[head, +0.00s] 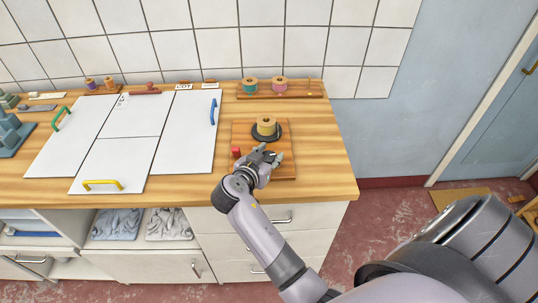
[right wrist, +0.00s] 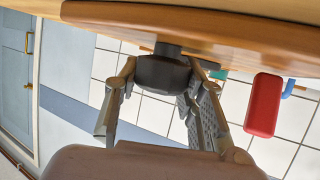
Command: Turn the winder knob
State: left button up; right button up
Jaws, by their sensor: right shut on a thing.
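The winder is a wooden board (head: 285,168) on the counter, with a yellow spool (head: 266,126) on a dark disc near its back. A dark round knob (right wrist: 163,72) shows in the right wrist view, just off the wood edge. My right gripper (head: 268,156) is at the front of the winder board; in the right wrist view its fingers (right wrist: 160,80) are on both sides of the knob, shut on it. In the head view the gripper hides the knob. A red block (head: 236,152) stands at the board's left; it also shows in the right wrist view (right wrist: 263,105). My left gripper is out of view.
A rack (head: 300,96) with a teal and a pink spool stands behind the winder. White panels (head: 187,140) with green, blue and yellow handles lie to the left. The counter's right end (head: 335,160) is clear. Drawers (head: 225,222) are below.

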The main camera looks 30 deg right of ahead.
jog(key=shift+n+t, duration=0.3)
